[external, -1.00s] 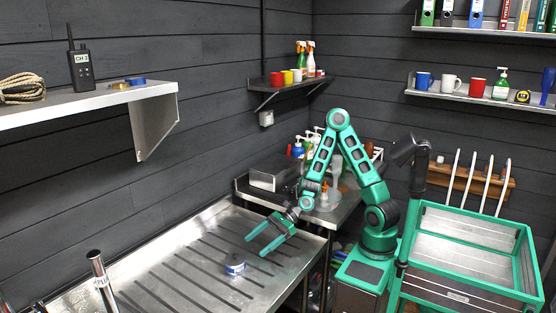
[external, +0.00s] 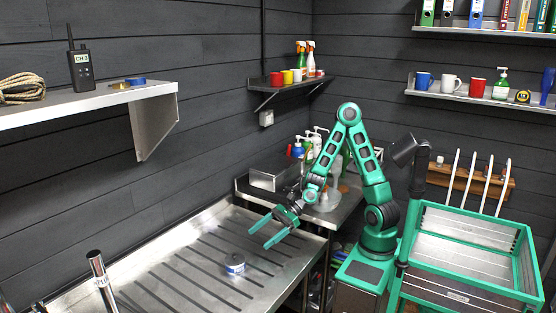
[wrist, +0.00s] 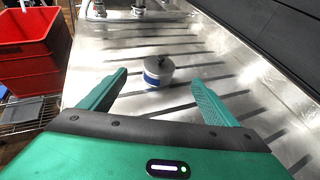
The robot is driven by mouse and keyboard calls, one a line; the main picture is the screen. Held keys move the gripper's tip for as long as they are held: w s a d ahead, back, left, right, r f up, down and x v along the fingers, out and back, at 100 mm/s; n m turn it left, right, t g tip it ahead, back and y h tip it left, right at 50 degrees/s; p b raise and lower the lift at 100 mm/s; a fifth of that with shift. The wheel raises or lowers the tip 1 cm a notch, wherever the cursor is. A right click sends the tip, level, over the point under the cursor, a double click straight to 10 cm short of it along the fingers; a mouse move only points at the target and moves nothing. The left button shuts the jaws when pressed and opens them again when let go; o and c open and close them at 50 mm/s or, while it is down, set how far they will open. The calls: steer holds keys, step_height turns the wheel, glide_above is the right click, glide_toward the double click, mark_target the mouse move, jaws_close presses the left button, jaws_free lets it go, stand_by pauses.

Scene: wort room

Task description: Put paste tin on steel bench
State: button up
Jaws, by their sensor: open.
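The paste tin (external: 235,264) is a short round tin with a grey lid and a blue and white band. It stands upright on the steel bench (external: 170,288), which has dark grooves in its top. My gripper (external: 269,236) is open and empty above the bench, up and to the right of the tin in the external view. In the wrist view the tin (wrist: 159,71) is ahead of and between the two green fingers (wrist: 160,92), apart from both.
A red crate (wrist: 28,50) stands beside the bench in the wrist view. Chrome taps (external: 101,282) rise at the bench's near left. A side table (external: 340,205) with bottles and a metal box (external: 273,174) adjoins the far end. Bench space around the tin is clear.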

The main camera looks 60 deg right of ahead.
step_height(320, 180, up, 10)
steer(key=w+a+f+n+g+h, duration=0.1)
steer(key=w+a+h, duration=0.3)
steer(key=w, duration=0.2)
steer(key=w+a+n+h, duration=0.2)
steer(key=w+a+h, duration=0.15)
steer(key=w, duration=0.25)
steer(key=m+g+h, duration=0.3)
steer(key=h, duration=0.1)
glide_above(235, 258)
steer(key=w+d, duration=0.1)
steer(key=d, duration=0.1)
steer(key=f, duration=0.9)
steer(key=shift+s+a+f, duration=0.1)
steer(key=shift+a+f, duration=0.25)
steer(key=shift+y, duration=0.25)
steer(key=shift+s+a+f, duration=0.1)
steer(key=shift+a+f, duration=0.1)
steer(key=shift+f, duration=1.15)
steer(key=shift+s+a+f, duration=0.1)
steer(key=shift+a+f, duration=0.05)
steer(key=shift+f, duration=1.15)
